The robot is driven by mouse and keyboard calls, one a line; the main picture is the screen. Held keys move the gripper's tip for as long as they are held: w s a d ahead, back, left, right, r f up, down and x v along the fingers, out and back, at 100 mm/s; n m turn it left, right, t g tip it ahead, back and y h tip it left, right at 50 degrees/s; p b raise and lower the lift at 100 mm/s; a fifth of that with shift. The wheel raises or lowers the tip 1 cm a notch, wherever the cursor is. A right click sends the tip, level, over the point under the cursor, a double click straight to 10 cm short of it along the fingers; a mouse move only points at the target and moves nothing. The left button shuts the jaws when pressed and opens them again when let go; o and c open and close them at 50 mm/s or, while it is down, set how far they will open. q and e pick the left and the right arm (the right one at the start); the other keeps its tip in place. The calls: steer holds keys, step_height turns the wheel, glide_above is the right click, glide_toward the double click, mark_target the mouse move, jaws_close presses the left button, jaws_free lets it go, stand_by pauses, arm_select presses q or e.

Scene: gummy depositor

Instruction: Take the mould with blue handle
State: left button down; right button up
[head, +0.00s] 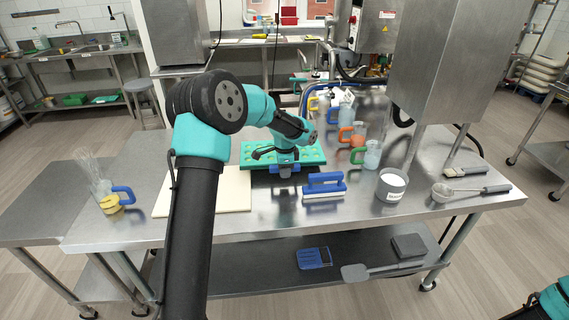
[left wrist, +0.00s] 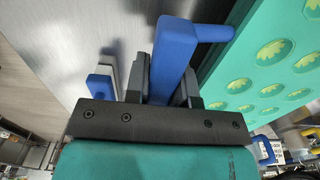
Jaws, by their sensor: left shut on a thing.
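The green mould (head: 310,154) lies on the steel table, partly hidden behind my left arm in the head view. In the left wrist view the mould (left wrist: 270,55) shows its leaf-shaped cavities on the right. Its blue handle (left wrist: 177,50) stands between the fingers of my left gripper (left wrist: 163,88), which is shut on it. In the head view my left gripper (head: 285,168) is at the mould's near edge. My right gripper is out of view; only a bit of my right arm shows at the bottom right corner.
A blue-handled scraper (head: 324,186) stands just right of the gripper. A white board (head: 232,190) lies to the left. The table's front strip is clear.

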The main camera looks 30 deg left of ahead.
arm_select(q)
steer(key=s+d, duration=0.1)
steer(key=s, duration=0.1)
steer(key=s+d, duration=0.1)
steer(key=s, duration=0.1)
steer(key=s+d, duration=0.2)
steer(key=shift+s+r, duration=0.3)
steer(key=shift+r, duration=0.1)
